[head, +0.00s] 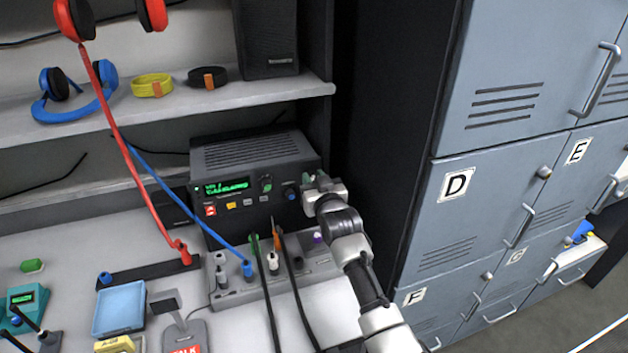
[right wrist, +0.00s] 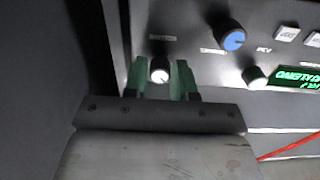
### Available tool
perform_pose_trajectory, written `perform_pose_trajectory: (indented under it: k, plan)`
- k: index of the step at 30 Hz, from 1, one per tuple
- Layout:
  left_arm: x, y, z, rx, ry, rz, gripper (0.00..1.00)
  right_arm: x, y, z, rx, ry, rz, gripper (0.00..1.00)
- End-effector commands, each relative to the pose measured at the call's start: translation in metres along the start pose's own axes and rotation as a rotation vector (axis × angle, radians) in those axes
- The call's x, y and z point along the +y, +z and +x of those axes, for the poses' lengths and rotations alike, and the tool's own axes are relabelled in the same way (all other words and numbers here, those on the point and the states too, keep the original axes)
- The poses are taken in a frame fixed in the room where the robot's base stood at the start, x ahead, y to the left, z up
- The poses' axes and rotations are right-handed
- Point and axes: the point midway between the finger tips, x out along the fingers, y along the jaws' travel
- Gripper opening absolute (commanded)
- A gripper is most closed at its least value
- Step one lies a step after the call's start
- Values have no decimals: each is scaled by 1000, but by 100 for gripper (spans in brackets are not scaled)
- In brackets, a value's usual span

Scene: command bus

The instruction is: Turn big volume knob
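The dark radio unit (head: 250,160) stands on the desk with a green display and several knobs. Its blue-faced knob (head: 292,192) also shows large in the right wrist view (right wrist: 230,38). My right gripper (head: 318,184) is at the radio's right front end. In the right wrist view, its greenish fingers (right wrist: 161,78) are parted on either side of a white-faced knob (right wrist: 160,70), with no clear grip on it. That knob is hidden in the head view. The knob labels are too blurred to read. My left gripper is not in view.
Below the radio is a grey jack panel (head: 310,258) with plugs and cables. Grey lockers (head: 455,215) and a dark side panel (head: 385,120) stand to the right. A shelf (head: 180,115) with headphones and a black speaker (head: 268,38) is above.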

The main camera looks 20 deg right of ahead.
Motion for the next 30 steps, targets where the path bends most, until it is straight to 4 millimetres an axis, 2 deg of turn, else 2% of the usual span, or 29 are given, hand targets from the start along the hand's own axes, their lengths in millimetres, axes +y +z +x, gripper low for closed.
perform_pose_trajectory:
  k: [1, 5, 17, 30]
  plan:
    - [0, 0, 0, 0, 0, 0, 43, 0, 0, 0, 0, 0, 0, 18]
    - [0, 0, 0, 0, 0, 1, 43, 0, 0, 0, 0, 0, 0, 0]
    - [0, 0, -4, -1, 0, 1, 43, 0, 0, 0, -2, 0, -84, 0]
    - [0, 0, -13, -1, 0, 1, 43, 1, -1, 0, -1, -1, -454, 0]
